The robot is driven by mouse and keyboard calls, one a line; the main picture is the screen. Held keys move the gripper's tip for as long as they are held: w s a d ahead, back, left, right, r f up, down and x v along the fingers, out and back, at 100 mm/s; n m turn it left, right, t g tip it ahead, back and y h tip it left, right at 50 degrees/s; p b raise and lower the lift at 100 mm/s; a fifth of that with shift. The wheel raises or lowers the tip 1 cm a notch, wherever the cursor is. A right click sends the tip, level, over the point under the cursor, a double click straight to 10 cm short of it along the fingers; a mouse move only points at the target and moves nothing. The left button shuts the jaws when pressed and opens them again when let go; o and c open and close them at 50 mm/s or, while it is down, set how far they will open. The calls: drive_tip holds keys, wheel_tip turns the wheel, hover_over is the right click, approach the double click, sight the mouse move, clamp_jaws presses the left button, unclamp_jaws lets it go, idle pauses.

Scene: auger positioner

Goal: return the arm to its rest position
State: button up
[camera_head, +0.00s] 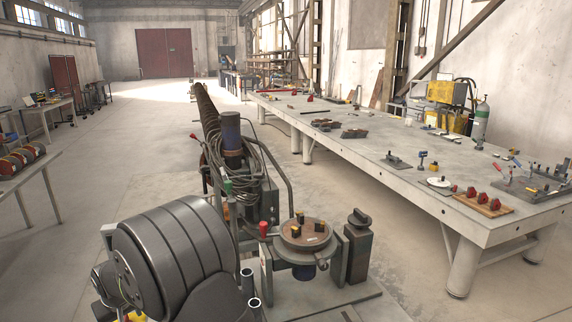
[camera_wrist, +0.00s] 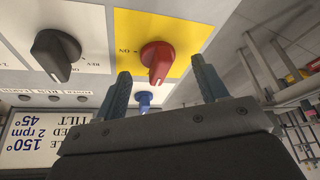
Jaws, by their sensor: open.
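In the wrist view, my gripper (camera_wrist: 160,68) is open, with its two blue-grey fingers apart and nothing held between them. A red rotary knob (camera_wrist: 157,60) on a yellow plate marked ON appears beyond and between the fingertips. Whether either finger touches the knob is not clear, but a gap shows on both sides of it. The panel lettering is upside down. I cannot make out my gripper in the head view.
A black knob (camera_wrist: 55,53) and a blue knob (camera_wrist: 144,98) sit on the same control panel (camera_wrist: 90,12). In the head view, a round positioner table (camera_head: 318,243) stands at front centre. A long workbench (camera_head: 360,137) runs along the right. Open floor (camera_head: 130,160) lies at left.

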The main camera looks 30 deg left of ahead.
drive_tip(key=shift+s+m+t+h, duration=0.1)
drive_tip(key=shift+m+t+h, duration=0.4)
drive_tip(key=shift+m, duration=1.4)
drive_tip(key=shift+n+g+y, duration=0.25)
drive_tip(key=shift+n+g, duration=0.15)
drive_tip(key=shift+n, duration=0.9)
drive_tip(key=shift+n+g+y, duration=0.25)
drive_tip(key=shift+n+g, duration=0.15)
drive_tip(key=shift+n, duration=0.9)
